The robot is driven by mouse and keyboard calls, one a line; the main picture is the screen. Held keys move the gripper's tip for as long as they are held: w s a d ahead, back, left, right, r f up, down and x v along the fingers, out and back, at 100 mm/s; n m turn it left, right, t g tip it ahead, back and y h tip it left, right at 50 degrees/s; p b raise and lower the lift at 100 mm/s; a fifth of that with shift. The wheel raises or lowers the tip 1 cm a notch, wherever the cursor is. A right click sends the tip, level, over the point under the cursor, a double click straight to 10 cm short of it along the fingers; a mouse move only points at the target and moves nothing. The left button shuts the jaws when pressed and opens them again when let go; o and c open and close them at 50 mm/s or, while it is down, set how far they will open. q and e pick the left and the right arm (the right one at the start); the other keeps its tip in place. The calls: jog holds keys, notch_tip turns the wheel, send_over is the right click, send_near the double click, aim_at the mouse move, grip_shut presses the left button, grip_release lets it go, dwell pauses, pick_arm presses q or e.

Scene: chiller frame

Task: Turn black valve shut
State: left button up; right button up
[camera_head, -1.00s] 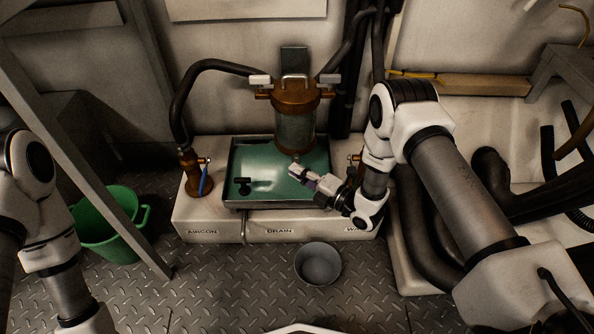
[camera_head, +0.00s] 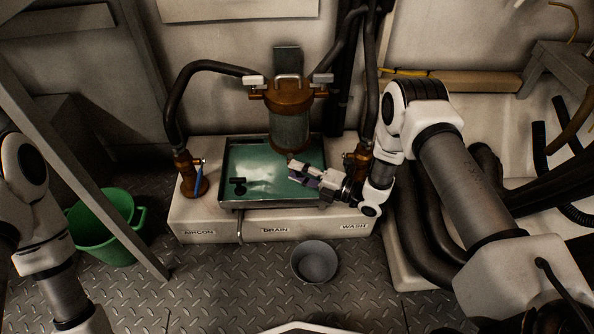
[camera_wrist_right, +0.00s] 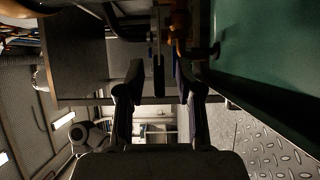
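The black valve (camera_head: 238,187) is a small dark T-shaped handle at the front left of the green tray (camera_head: 262,150). My right gripper (camera_head: 296,173) is over the right half of the tray, to the right of the black valve and apart from it. In the right wrist view my right gripper (camera_wrist_right: 160,72) has its fingers spread with a gap between them.
A copper filter with a glass bowl (camera_head: 290,105) stands behind the tray. A copper fitting with a blue handle (camera_head: 198,180) is at the left, another fitting (camera_head: 362,160) beside my right wrist. A grey bowl (camera_head: 315,262) and green bucket (camera_head: 105,228) are on the floor.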

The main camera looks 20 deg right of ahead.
jog(key=v, duration=1.1)
jog(key=shift+s+d, duration=0.15)
jog(key=shift+s, duration=0.05)
jog(key=shift+c, duration=0.3)
